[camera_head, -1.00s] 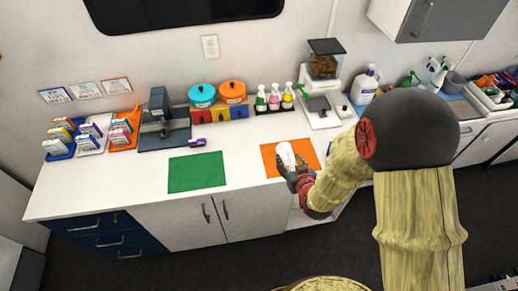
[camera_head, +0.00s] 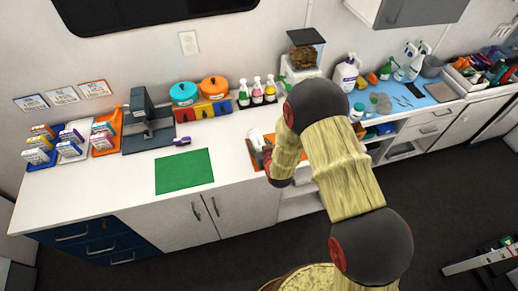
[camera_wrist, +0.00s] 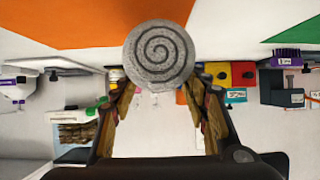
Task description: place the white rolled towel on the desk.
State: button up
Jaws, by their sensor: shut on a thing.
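The white rolled towel (camera_head: 256,138) is in my gripper (camera_head: 262,154) over the left part of the orange mat on the white desk (camera_head: 105,192). In the wrist view the round, spiral end of the towel (camera_wrist: 158,52) faces the camera, greyish in the light. My gripper (camera_wrist: 160,84) has a finger on each side of it and is shut on it. In the head view my arm hides part of the towel and mat. I cannot tell whether the towel touches the mat.
The orange mat (camera_head: 257,161) and a green mat (camera_head: 184,171) lie near the desk's front. A purple-handled brush (camera_head: 182,141) lies behind the green mat. Bare desk lies left of the green mat.

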jog(key=shift+w+f, duration=0.1)
jog(key=shift+f, duration=1.55)
jog(key=shift+f, duration=0.1)
jog(key=o, duration=1.2)
